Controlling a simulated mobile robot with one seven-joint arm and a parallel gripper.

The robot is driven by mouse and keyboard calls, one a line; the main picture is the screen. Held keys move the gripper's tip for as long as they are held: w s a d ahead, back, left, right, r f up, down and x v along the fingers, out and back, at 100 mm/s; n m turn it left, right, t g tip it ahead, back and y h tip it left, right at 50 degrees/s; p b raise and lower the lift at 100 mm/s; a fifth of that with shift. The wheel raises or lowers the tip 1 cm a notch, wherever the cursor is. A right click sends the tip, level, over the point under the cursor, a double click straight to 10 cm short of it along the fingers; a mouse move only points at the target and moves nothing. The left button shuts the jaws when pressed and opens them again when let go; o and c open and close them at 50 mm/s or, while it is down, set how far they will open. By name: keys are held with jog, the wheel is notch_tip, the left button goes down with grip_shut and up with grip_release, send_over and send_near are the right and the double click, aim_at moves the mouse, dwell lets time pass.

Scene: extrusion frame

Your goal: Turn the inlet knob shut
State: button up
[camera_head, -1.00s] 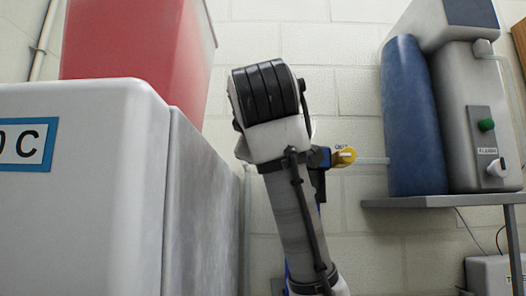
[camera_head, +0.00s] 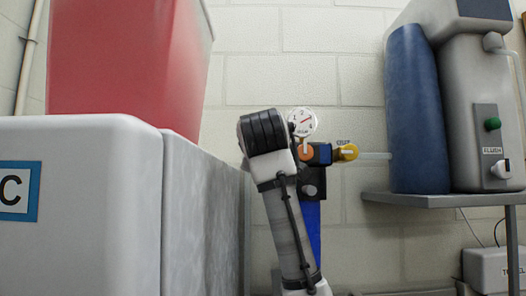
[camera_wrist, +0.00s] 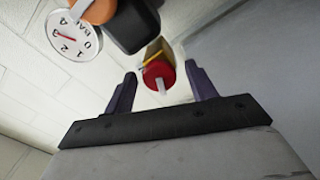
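In the wrist view a round red knob (camera_wrist: 160,75) with a white pointer bar shows between the fingertips of my gripper (camera_wrist: 160,69). My gripper is open, with clear gaps on both sides of the knob. A yellow part shows just behind the knob. No label on the red knob is readable. In the head view my arm hides the red knob and my gripper. A yellow knob (camera_head: 346,152), with a label that seems to read OUT, sits right of an orange knob (camera_head: 305,150) on the blue valve assembly (camera_head: 310,225).
A pressure gauge (camera_head: 303,121) sits above the orange knob; it also shows in the wrist view (camera_wrist: 74,35), near a black part (camera_wrist: 132,25). A large white cabinet (camera_head: 80,220) with a red bin (camera_head: 125,65) stands left. A shelf (camera_head: 430,201) holds a blue cylinder (camera_head: 416,110) right.

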jog(key=c, duration=0.9)
jog(key=shift+m, duration=6.7)
jog(key=o, duration=1)
